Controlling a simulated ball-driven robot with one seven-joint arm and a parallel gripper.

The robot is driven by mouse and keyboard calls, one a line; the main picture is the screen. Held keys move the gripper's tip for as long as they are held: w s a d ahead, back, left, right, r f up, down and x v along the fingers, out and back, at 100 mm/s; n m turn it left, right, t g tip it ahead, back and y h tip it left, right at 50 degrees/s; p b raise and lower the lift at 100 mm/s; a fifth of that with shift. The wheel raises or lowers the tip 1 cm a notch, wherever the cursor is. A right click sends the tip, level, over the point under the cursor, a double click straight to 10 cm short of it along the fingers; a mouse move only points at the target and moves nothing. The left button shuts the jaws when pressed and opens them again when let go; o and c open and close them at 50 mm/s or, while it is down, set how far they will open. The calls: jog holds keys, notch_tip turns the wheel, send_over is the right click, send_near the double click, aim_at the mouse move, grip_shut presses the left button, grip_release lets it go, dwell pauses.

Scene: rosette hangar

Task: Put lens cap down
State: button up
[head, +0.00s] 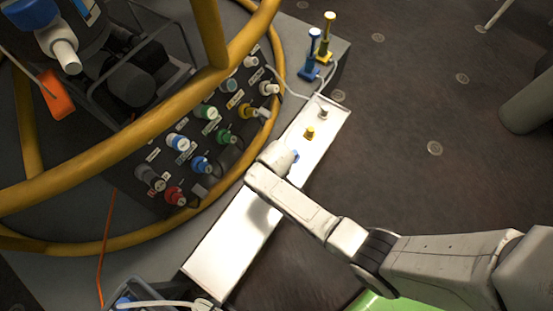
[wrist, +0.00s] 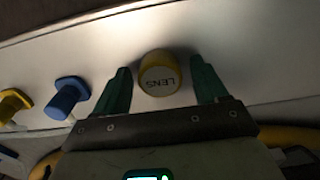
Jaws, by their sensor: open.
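The lens cap (wrist: 158,75), a round yellow piece with a pale face lettered LENS, sits at the white shelf (wrist: 245,70) in the wrist view. My gripper (wrist: 159,66) is open, with one green finger on each side of the cap. A gap shows between each finger and the cap, so neither finger seems to touch it. In the head view my gripper (head: 275,158) is over the middle of the white shelf (head: 228,250), and the lens cap is hidden there.
A blue cap (wrist: 68,97) and a yellow cap (wrist: 12,103) stand left of my gripper in the wrist view. A connector panel (head: 224,120) and yellow rails (head: 105,165) lie left of the shelf in the head view. The shelf's near end is bare.

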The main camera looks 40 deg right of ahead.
jog(key=shift+r, duration=0.15)
notch_tip(320, 180, up, 12)
jog(key=p, duration=0.4)
jog(key=s+d+r+m, duration=0.2)
jog(key=s+d+r, duration=0.2)
jog(key=s+r, duration=0.2)
jog(key=s+d+r+m+t, duration=0.1)
jog(key=s+d+r+m, duration=0.1)
jog(key=s+r, duration=0.4)
jog(key=s+d, duration=0.1)
jog(key=s, duration=0.3)
jog(key=shift+s+d+r, duration=0.15)
jog(key=shift+d+r, duration=0.15)
jog(key=shift+d, duration=0.1)
